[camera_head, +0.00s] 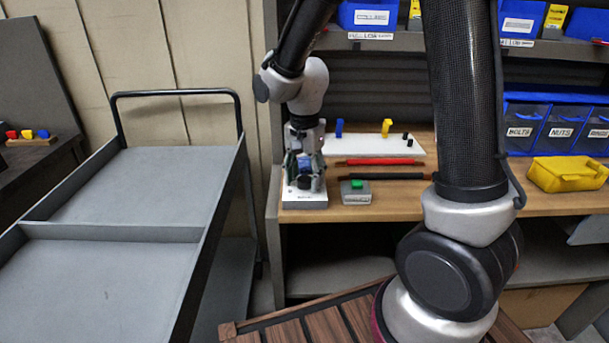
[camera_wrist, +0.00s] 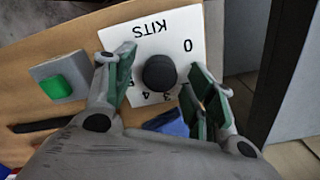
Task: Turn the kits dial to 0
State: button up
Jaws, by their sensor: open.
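The kits dial is a black round knob (camera_wrist: 159,73) on a white plate (camera_wrist: 185,22) marked KITS, with a 0 and other numbers around it, in the wrist view. My gripper (camera_wrist: 166,78) is open, with a green-padded finger on each side of the knob. I cannot tell whether the fingers touch it. Which number the knob points to is not clear. In the head view my gripper (camera_head: 304,178) is over the white plate (camera_head: 304,201) at the left end of the wooden bench, and hides most of the knob.
A grey box with a green button (camera_head: 357,185) stands right of the plate. Red and black rods (camera_head: 378,162) lie behind it, near a white board (camera_head: 360,145) with coloured pegs. A yellow bin (camera_head: 567,174) is at the right. A grey cart (camera_head: 120,240) stands left.

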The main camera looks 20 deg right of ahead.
jog(key=shift+c, duration=0.5)
jog(key=c, duration=1)
jog(key=shift+o, duration=0.2)
jog(key=shift+n, duration=0.4)
jog(key=n, duration=1.6)
jog(key=shift+n, duration=0.3)
jog(key=n, duration=0.6)
jog(key=shift+n, duration=0.4)
